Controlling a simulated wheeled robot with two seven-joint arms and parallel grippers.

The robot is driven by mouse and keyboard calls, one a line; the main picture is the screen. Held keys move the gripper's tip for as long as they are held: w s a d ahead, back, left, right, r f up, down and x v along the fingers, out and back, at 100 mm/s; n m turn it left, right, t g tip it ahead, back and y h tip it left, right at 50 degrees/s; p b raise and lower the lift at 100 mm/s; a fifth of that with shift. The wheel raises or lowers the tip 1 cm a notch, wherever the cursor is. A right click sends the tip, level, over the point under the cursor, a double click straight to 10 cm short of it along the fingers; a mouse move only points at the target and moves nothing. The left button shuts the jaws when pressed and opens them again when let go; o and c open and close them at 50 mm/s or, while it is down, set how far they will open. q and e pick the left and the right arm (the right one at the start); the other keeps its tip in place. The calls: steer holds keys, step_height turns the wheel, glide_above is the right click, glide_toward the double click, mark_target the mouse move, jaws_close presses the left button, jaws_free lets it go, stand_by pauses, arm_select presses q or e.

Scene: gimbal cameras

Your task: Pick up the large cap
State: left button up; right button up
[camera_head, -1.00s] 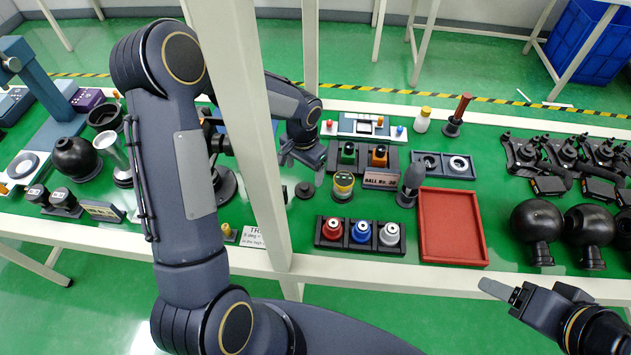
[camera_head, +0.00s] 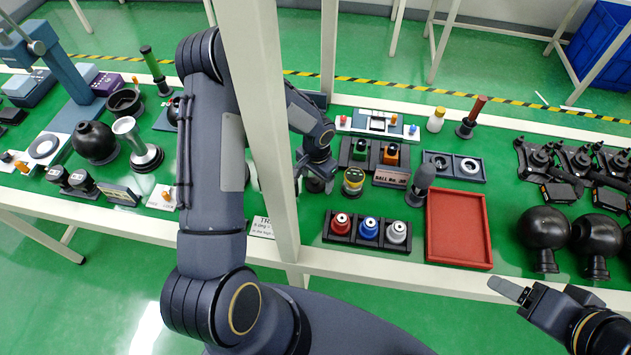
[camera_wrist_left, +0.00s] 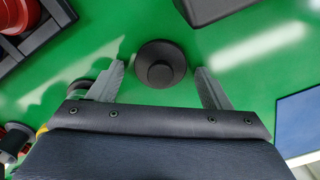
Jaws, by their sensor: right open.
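A round black cap with a raised knob (camera_wrist_left: 160,63) lies on the green table in the left wrist view. It sits between and slightly ahead of the two grey fingertips of my left gripper (camera_wrist_left: 159,72), which is open, with a gap on each side. In the head view, my left gripper (camera_head: 315,178) points down over the cap's place and mostly hides it. My right gripper (camera_head: 512,292) is open and empty, off the table's front edge at the lower right.
A rack with red, blue and silver pieces (camera_head: 352,241) and a red tray (camera_head: 459,262) are nearby. A yellow-banded jar (camera_head: 353,181) stands just right of my left gripper. A white post (camera_head: 262,130) crosses the head view.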

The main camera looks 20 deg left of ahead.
arm_select(q)
steer(key=c, duration=0.9)
steer(key=shift+o, duration=0.2)
